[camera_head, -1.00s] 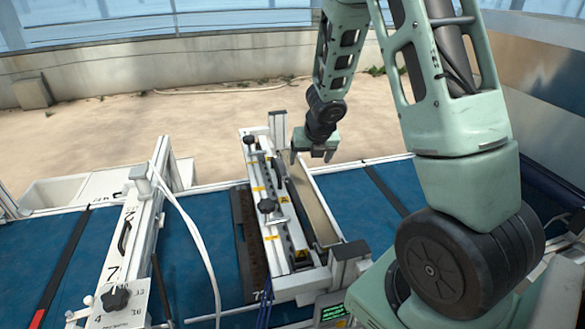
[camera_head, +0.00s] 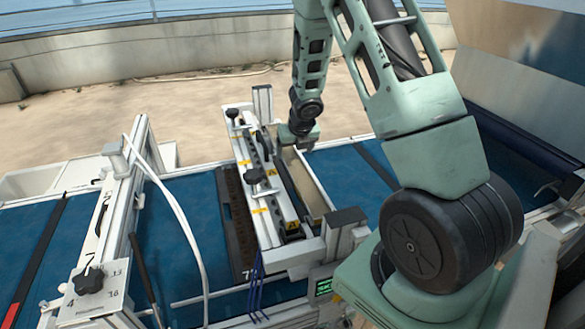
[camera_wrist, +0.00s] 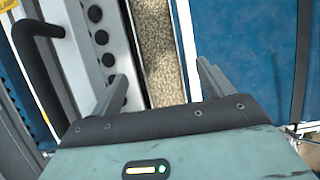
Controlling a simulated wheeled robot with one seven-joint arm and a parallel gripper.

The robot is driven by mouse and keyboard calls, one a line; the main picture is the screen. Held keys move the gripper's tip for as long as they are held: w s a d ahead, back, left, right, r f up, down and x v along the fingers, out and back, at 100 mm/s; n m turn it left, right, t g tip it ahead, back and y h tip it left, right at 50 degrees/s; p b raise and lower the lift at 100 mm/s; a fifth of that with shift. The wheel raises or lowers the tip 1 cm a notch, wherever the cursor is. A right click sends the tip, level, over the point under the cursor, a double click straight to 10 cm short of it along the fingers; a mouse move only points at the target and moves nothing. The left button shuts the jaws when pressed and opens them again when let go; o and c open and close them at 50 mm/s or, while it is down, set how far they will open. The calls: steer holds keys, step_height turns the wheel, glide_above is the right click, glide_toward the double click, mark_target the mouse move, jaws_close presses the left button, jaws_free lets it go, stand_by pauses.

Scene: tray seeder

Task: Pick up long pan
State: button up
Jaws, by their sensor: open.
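The long pan appears to be the narrow, light-walled trough (camera_head: 308,186) running lengthwise along the right side of the seeder unit in the head view. Its inside looks tan and speckled in the wrist view (camera_wrist: 155,50). My gripper (camera_head: 298,144) is over the pan's far end in the head view. In the wrist view my gripper (camera_wrist: 160,80) has its two fingers spread apart, with the tan strip running between them and nothing held. I cannot tell whether either finger touches the pan walls. The wrist housing hides the near part of the pan there.
A white rail with black knobs (camera_head: 253,176) stands close left of the pan. A dark handle (camera_wrist: 38,60) is at the left of the wrist view. Blue belt (camera_head: 185,225) lies on both sides.

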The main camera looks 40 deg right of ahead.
mark_target(292, 163)
steer(key=b+x, duration=0.1)
steer(key=x, duration=0.3)
steer(key=shift+w+f, duration=0.1)
steer(key=shift+f, duration=0.3)
steer(key=c, duration=1.1)
steer(key=shift+o, duration=0.2)
steer(key=shift+r, duration=0.1)
steer(key=shift+r, duration=0.1)
